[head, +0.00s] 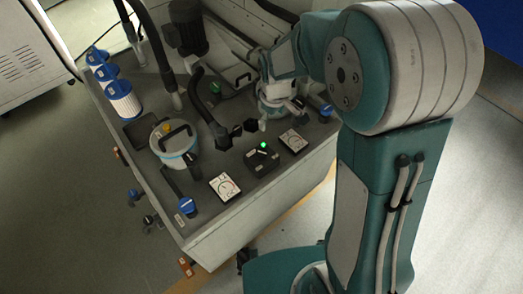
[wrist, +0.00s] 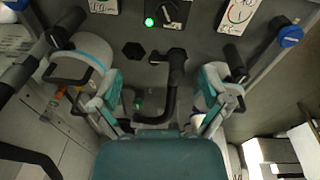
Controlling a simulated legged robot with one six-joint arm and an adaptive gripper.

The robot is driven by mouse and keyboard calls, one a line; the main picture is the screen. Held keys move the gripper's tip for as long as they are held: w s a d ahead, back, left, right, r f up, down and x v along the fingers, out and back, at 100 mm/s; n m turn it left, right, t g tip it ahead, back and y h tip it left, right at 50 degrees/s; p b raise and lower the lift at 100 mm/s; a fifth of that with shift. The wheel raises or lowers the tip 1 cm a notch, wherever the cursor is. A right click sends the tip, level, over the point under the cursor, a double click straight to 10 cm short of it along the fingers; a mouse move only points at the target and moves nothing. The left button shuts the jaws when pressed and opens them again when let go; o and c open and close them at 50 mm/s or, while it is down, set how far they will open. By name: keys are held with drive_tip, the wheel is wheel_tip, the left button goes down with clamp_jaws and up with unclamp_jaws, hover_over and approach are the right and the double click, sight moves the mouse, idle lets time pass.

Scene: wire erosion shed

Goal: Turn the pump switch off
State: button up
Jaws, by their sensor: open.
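The pump switch is most likely the black box with a dark rotary knob (head: 262,157) on the near part of the machine top, between two white dial plates. Its green lamp (head: 264,145) is lit. In the wrist view the knob (wrist: 170,13) is at the top edge, with the lit lamp (wrist: 149,22) beside it. The knob's exact setting is too small to read. My gripper (head: 279,113) is just behind the switch in the head view, apart from it. In the wrist view my gripper (wrist: 160,78) is open, its teal fingers spread wide with nothing clamped.
Dial plates (head: 224,186) (head: 293,140) flank the switch. A black curved hose (wrist: 176,88) shows between my fingers. A lidded canister (head: 174,143) and blue-capped filters (head: 120,95) stand to the left. A blue knob (wrist: 291,35) sits at right in the wrist view.

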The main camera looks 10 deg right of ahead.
drive_tip(key=n+g, duration=0.1)
drive_tip(key=n, duration=0.1)
hover_over(262, 152)
wheel_tip(262, 152, down, 10)
wheel_tip(262, 152, down, 10)
drive_tip(key=shift+s+f, duration=0.1)
drive_tip(key=shift+f, duration=0.1)
drive_tip(key=shift+c, duration=0.3)
drive_tip(key=c, duration=1.1)
